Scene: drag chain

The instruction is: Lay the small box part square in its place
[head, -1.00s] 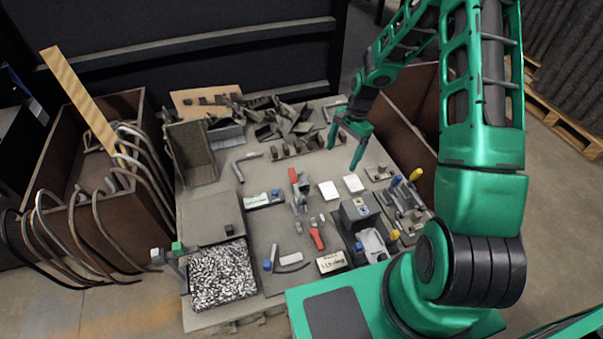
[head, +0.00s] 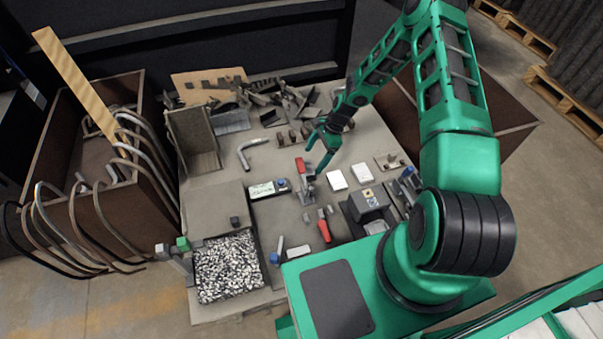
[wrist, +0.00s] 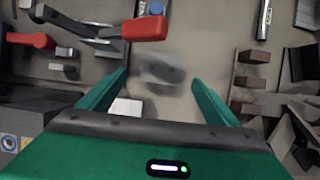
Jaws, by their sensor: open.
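My gripper (head: 313,162) is open over the middle of the table, just behind the upright red clamp handle. In the wrist view my gripper (wrist: 160,78) shows its two green fingers wide apart. A blurred small grey piece (wrist: 162,70) with a dark spot appears between the fingertips, with clear space on both sides. I cannot tell whether it is the small box part or whether it touches the table. I cannot make out the part's place.
The red-handled clamp (wrist: 145,28) stands close by my gripper. A row of brown blocks (head: 292,136) lies behind it. White cards (head: 337,180), a grey box fixture (head: 368,200) and a tray of black-and-white bits (head: 228,265) crowd the front. Scrap pieces fill the back.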

